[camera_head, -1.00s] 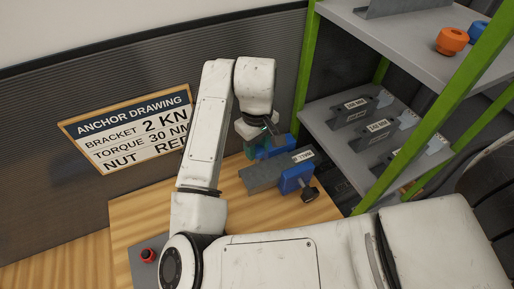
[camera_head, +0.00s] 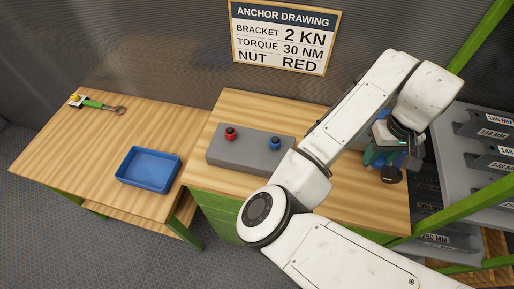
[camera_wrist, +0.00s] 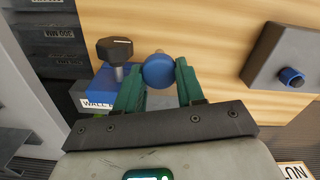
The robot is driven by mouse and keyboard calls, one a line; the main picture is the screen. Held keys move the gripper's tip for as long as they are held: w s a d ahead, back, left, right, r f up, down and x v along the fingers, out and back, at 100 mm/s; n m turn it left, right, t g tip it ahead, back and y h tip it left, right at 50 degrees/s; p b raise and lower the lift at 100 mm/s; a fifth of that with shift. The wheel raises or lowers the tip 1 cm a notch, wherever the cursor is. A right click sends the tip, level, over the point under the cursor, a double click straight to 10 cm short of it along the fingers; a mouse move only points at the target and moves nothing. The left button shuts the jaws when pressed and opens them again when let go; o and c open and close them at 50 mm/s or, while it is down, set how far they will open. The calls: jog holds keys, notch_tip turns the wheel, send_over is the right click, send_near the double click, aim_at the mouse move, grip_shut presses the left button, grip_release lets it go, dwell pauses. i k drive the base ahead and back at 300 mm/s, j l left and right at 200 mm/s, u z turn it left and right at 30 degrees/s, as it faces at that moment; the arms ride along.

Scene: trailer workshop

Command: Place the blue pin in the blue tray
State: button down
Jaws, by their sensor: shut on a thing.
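The blue pin (camera_wrist: 158,71) is between the green fingers of my gripper (camera_wrist: 160,85) in the wrist view; its round blue end faces the camera. My gripper is shut on it. In the head view my gripper (camera_head: 384,156) is over the right end of the right-hand bench, and the pin there cannot be made out clearly. The blue tray (camera_head: 148,190) lies on the left-hand table, far to the left of my gripper, and looks empty.
A grey block (camera_head: 243,160) with a red knob (camera_head: 230,133) and a blue knob (camera_head: 275,143) stands between gripper and tray. A blue clamp with a black knob (camera_wrist: 115,48) is beside the pin. A wrench (camera_head: 103,105) lies far left. Shelves (camera_head: 490,150) are at right.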

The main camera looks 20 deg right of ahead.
aim_at(152, 172)
jog(key=i+j, duration=0.15)
jog(key=j, duration=0.2)
jog(key=i+j, duration=0.15)
jog(key=j, duration=0.2)
jog(key=i+j, duration=0.15)
jog(key=j, duration=0.25)
jog(key=i+j, duration=0.15)
jog(key=j, duration=0.2)
